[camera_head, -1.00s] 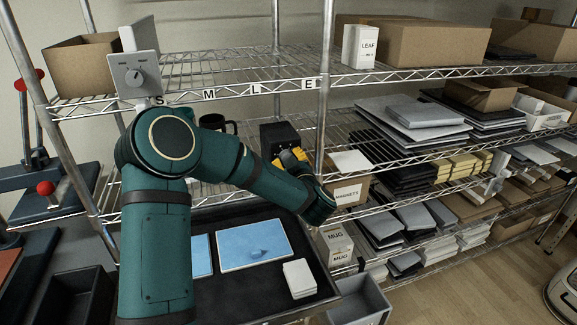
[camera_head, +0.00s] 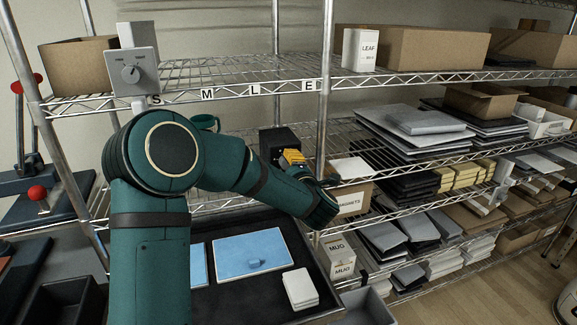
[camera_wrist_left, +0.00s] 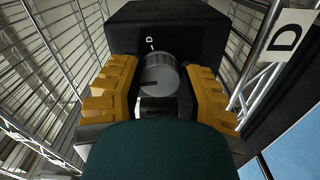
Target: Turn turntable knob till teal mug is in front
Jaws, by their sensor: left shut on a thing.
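A teal mug (camera_head: 205,122) shows just above my left arm on the middle shelf in the head view; its lower part is hidden. The black knob box (camera_head: 280,138) stands to its right and fills the upper middle of the left wrist view (camera_wrist_left: 165,25). A grey knob (camera_wrist_left: 158,72) with a dark pointer line sits on its face. My left gripper (camera_head: 292,157) is at the box. Its yellow fingers lie on either side of the knob in the left wrist view (camera_wrist_left: 160,92), shut on it. The turntable is hidden behind my arm. My right gripper is out of view.
A grey dial box (camera_head: 135,72) hangs at the upper shelf's left end. Shelf posts and wire edges surround my left arm. A black tray (camera_head: 225,290) with blue sheets and a white stack lies below. A magnets box (camera_head: 350,203) is right of the gripper.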

